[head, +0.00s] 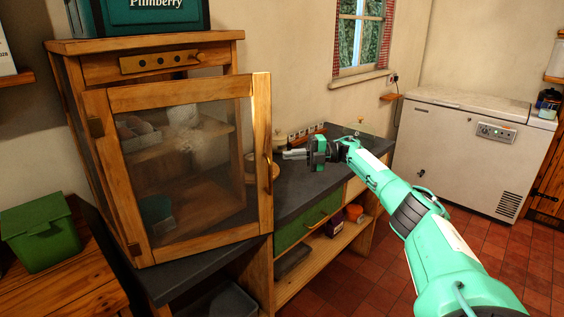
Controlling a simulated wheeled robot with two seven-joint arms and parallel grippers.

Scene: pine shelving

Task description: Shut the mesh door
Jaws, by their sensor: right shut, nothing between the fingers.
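The mesh door (190,165) has a pine frame with dark mesh and hangs partly open from the left side of the pine cabinet (150,44). Its free edge, with a curved brass handle (268,172), swings out toward me on the right. Shelves with items show dimly through the mesh. My right gripper (286,154) is shut and empty, just right of the door's handle edge in the picture, over the dark counter. I see a gap between it and the door. My left gripper is not in view.
The dark counter (310,193) runs right of the cabinet, with a spice rack (305,133) and round wooden items at its back. A green bin (42,232) stands at left. A white chest freezer (465,150) stands at right. Red tiled floor (380,262) is open in front.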

